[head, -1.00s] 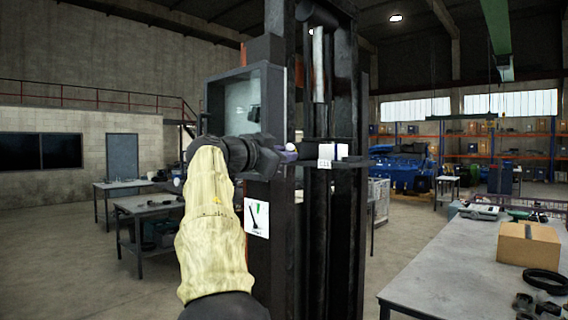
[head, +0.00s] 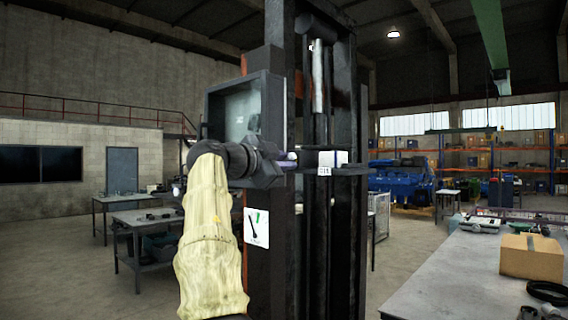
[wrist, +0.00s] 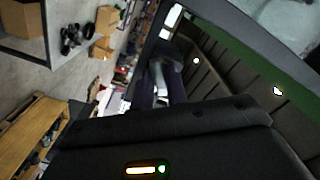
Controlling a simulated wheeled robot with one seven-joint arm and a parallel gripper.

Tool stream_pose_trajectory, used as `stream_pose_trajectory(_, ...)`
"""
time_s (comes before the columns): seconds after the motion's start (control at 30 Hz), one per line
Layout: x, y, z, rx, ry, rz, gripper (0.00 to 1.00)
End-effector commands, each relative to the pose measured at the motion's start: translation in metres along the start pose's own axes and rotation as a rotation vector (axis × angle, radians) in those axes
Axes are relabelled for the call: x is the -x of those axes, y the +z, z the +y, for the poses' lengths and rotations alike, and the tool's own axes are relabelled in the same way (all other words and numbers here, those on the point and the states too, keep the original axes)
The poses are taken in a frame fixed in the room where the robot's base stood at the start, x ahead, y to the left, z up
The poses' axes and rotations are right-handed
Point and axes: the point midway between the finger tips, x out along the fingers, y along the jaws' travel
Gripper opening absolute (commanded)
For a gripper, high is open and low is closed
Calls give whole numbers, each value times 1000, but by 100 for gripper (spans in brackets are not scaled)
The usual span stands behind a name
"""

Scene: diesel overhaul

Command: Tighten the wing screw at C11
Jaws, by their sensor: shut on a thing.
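My gripper (head: 287,161) reaches in from the left to the dark column (head: 284,210), level with a bracket that carries a small white block (head: 340,158) and a small white tag (head: 324,171). The tag's print is too small to read surely. In the wrist view, the dark purple fingers of my gripper (wrist: 160,92) are shut on a light grey piece (wrist: 157,72), which I take to be the wing screw. In the head view the screw is hidden by the gripper, and how far in it sits cannot be told.
A grey-framed box with a glassy front (head: 240,108) stands just behind and above my gripper. A white card with a lever picture (head: 256,228) hangs on the column below. A workbench with a cardboard box (head: 531,256) is at right.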

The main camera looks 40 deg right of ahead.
Motion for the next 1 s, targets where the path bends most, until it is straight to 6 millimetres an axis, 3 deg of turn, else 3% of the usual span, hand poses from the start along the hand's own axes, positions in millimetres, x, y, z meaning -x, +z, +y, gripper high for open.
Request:
stream_pose_trajectory(0.3, -1, 0, 0, -362, -2, 2, 0)
stream_pose_trajectory(0.67, 0, 0, 0, -404, -1, 1, 0)
stream_pose_trajectory(0.9, -1, 0, 0, -635, -2, 2, 0)
stream_pose_trajectory(0.93, -1, 0, 0, -654, -1, 2, 17)
stream_pose_trajectory(1.0, -1, 0, 0, -646, 0, 1, 30)
